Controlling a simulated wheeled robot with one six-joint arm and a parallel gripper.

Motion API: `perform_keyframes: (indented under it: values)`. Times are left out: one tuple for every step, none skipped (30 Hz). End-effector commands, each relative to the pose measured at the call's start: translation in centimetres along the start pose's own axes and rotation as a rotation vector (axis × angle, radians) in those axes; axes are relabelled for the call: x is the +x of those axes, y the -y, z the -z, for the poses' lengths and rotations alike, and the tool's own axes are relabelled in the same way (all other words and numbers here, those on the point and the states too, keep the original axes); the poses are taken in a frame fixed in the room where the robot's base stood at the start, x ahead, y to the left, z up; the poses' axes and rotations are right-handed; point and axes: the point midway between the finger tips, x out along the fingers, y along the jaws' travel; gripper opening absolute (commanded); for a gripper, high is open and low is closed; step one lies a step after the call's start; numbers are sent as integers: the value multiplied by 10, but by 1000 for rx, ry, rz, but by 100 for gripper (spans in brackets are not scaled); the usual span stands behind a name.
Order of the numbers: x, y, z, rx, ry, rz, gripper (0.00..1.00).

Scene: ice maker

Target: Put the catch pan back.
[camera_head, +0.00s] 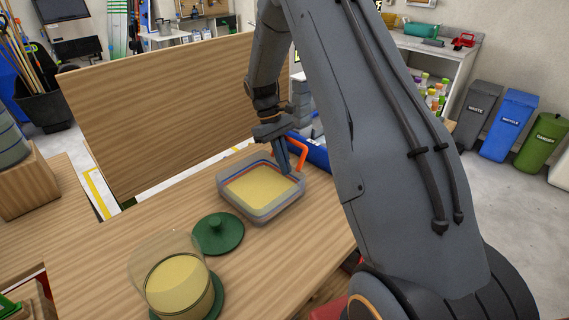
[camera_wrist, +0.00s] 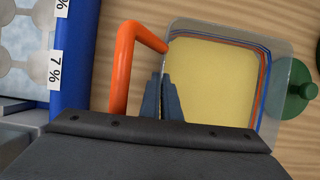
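The catch pan (camera_head: 249,213) is a clear square pan holding yellow liquid, with red and blue lines around its walls. It sits level on the wooden table and also shows in the wrist view (camera_wrist: 274,100). My gripper (camera_head: 285,171) reaches down at the pan's far right wall. In the wrist view its two fingers (camera_wrist: 163,98) stand close together, one on each side of the wall, and look shut on it. The ice maker's blue edge (camera_wrist: 74,60) with percent labels is beside the pan. My arm hides much of the machine in the head view.
An orange bent tube (camera_wrist: 123,75) stands close beside my fingers and the pan. A green lid (camera_head: 218,233) and a clear round jar (camera_head: 176,280) of yellow liquid stand nearer on the table (camera_head: 100,242). A wooden panel (camera_head: 165,110) rises behind.

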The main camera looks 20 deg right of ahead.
Motion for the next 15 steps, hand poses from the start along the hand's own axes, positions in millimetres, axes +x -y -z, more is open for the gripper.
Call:
perform_keyframes:
  values:
    - [1,0,1,0,-1,-1,0]
    - [2,0,1,0,-2,-1,0]
    - [2,0,2,0,-3,-1,0]
    - [2,0,2,0,-3,-1,0]
    - [2,0,2,0,-3,-1,0]
    - [2,0,2,0,-2,-1,0]
    - [2,0,2,0,-2,-1,0]
    - [2,0,2,0,-2,-1,0]
    - [3,0,2,0,-2,-1,0]
    - [4,0,2,0,-2,-1,0]
    - [4,0,3,0,-2,-1,0]
    - [5,0,3,0,-2,-1,6]
    - [5,0,2,1,-2,-1,11]
    - [5,0,2,1,-2,-1,16]
    - [5,0,2,1,-2,-1,22]
